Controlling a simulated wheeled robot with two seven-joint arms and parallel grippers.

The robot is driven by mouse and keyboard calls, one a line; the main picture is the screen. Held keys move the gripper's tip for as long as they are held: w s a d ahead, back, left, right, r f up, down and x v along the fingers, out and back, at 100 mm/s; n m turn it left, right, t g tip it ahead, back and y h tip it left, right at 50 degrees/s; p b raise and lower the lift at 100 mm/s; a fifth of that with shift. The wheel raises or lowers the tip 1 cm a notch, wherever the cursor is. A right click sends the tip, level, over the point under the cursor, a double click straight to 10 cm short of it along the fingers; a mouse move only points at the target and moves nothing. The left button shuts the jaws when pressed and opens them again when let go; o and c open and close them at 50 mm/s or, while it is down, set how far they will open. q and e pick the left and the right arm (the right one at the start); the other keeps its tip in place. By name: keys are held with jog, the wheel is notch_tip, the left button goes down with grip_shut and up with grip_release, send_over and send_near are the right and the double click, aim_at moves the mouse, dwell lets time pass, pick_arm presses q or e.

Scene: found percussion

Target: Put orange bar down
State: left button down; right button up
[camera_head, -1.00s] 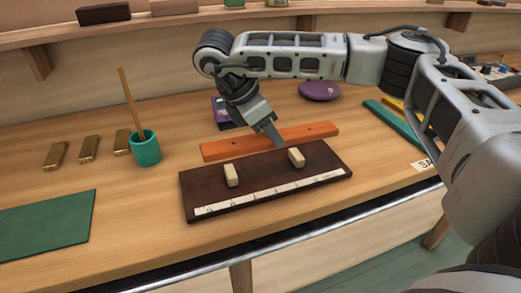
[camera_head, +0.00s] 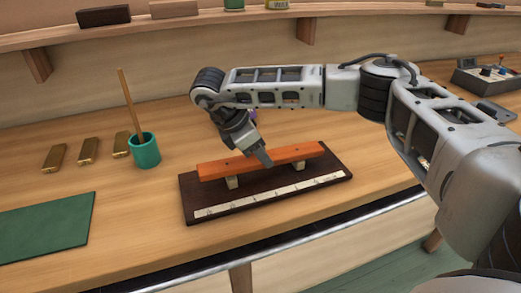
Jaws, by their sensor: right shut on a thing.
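A white marked strip (camera_head: 267,194) runs along the board's front edge. My right gripper (camera_head: 265,160) is shut on the orange bar near its middle, coming down from above. The bar looks level and at or just above the block tops; I cannot tell if it touches them. My left gripper is not in view.
A teal cup (camera_head: 145,152) with a wooden stick stands left of the board, beside several brass bars (camera_head: 88,151). A green mat (camera_head: 45,228) lies at the front left. A control box (camera_head: 490,75) sits at the far right. A shelf (camera_head: 230,19) runs along the back.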

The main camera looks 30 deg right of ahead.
jog(key=shift+f, duration=0.25)
jog(key=o, duration=0.9)
jog(key=shift+o, duration=0.8)
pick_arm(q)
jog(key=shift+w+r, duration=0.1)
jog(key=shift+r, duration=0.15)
pick_arm(e)
jog(key=shift+r, duration=0.15)
